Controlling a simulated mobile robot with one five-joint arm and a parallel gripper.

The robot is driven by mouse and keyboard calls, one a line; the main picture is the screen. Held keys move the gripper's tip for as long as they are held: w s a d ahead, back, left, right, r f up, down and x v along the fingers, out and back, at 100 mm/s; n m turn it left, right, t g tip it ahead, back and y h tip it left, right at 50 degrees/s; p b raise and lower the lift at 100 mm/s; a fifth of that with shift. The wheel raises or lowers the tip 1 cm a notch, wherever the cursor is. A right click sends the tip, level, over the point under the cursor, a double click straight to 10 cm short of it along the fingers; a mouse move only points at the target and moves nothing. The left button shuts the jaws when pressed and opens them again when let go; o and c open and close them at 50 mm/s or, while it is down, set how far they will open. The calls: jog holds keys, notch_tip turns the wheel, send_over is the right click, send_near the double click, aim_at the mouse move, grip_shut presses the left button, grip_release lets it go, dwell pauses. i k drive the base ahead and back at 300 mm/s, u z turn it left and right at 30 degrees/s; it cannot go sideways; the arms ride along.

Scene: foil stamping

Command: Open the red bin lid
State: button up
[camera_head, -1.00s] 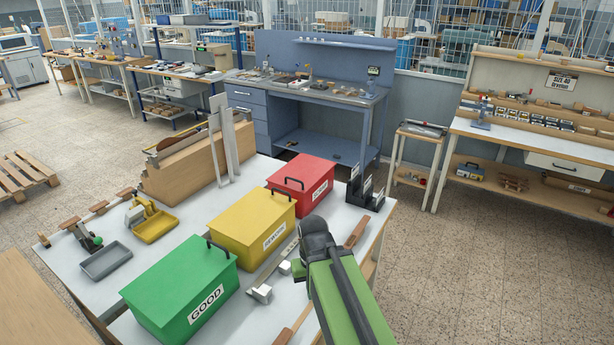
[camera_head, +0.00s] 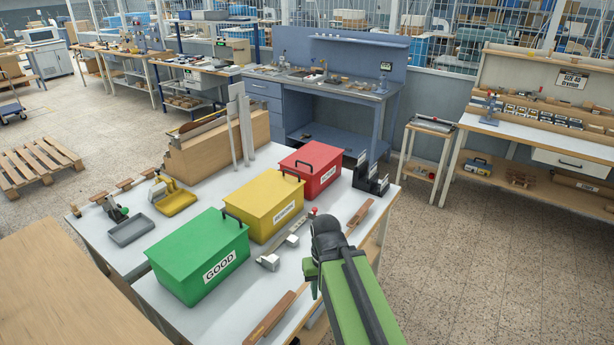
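The red bin (camera_head: 312,160) stands at the far end of a row of three bins on the white table (camera_head: 285,290). The arm is apart from the red bin. My gripper's fingers do not show; they are out of view or hidden by the arm.
A yellow bin (camera_head: 262,200) and a green bin (camera_head: 195,255) labelled GOOD stand nearer, lids shut. A black rack (camera_head: 370,178) stands right of the red bin. A caliper-like tool (camera_head: 285,243) and wooden-handled tools (camera_head: 272,318) lie along the front. A wooden block (camera_head: 205,155) stands behind.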

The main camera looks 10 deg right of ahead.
aim_at(311, 159)
jog(key=k, duration=0.8)
jog(key=z, duration=0.65)
jog(key=i, duration=2)
jog(key=u, duration=0.55)
jog(key=i, duration=0.35)
jog(key=u, duration=0.35)
